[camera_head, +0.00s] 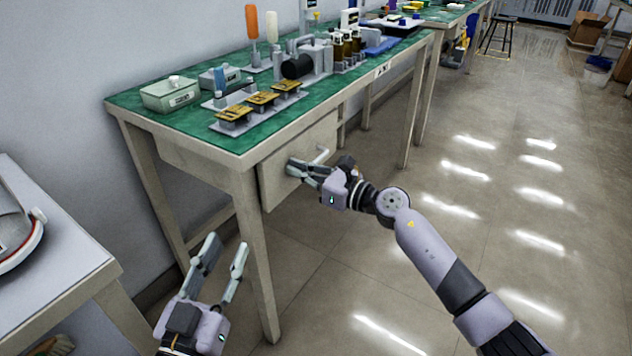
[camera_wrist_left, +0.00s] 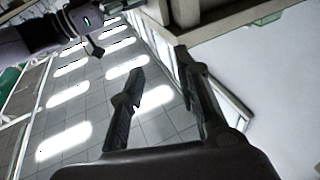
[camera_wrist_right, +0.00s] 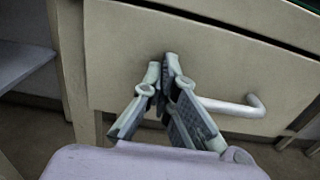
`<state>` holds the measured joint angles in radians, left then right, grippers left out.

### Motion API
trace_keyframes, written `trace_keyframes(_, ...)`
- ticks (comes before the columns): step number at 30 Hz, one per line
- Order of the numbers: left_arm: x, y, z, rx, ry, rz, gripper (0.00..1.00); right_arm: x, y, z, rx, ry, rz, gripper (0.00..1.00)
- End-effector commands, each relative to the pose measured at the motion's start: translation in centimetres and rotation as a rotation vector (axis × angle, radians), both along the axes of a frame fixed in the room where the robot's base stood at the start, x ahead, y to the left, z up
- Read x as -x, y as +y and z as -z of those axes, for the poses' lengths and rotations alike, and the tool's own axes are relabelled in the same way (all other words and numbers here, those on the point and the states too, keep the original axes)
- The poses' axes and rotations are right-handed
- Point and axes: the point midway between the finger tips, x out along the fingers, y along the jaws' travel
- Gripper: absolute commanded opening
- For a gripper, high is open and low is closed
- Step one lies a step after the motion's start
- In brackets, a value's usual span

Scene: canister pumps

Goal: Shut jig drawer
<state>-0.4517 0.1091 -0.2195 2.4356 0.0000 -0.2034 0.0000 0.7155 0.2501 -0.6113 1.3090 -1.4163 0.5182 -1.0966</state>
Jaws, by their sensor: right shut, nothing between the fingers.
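The jig drawer (camera_head: 285,180) is the pale front under the green-topped workbench, with a bar handle (camera_head: 322,155). In the right wrist view the drawer front (camera_wrist_right: 120,50) fills the middle and its handle (camera_wrist_right: 240,107) lies right of the fingers. A dark gap runs along its top edge; how far out it sits is hard to tell. My right gripper (camera_head: 290,166) is shut and empty, its tips at or very near the drawer front, left of the handle. My left gripper (camera_head: 225,247) is open and empty, low beside the bench's front leg; its fingers also show in the left wrist view (camera_wrist_left: 158,62).
The green bench top (camera_head: 195,137) holds a grey-green box (camera_head: 170,95), gold-topped jigs (camera_head: 262,98) and a black cylinder (camera_head: 297,67). A bench leg (camera_head: 258,265) stands between my grippers. A second table (camera_head: 60,255) is at the left.

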Motion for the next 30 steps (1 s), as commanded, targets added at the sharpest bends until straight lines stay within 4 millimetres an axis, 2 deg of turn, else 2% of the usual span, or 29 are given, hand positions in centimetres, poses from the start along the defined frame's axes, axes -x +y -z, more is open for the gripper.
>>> trace_keyframes(7,0.4,-0.2,-1.8,0.027,-0.098,0.007,0.3,-0.6,1.0,0.0,-0.001,0.0,0.0,0.0)
trace_keyframes(21,0.5,-0.2,-2.0,0.03,-0.109,0.007,0.3,-0.8,1.1,-0.4,-0.005,-0.005,0.003,0.0)
trace_keyframes(26,0.6,-0.2,-2.2,0.035,-0.129,0.007,0.3,-0.8,0.7,-0.4,-0.006,-0.006,0.003,0.0)
trace_keyframes(30,1.2,-0.3,-3.9,0.062,-0.223,0.015,0.3,-0.8,-0.5,-0.1,-0.002,-0.004,0.002,0.0)
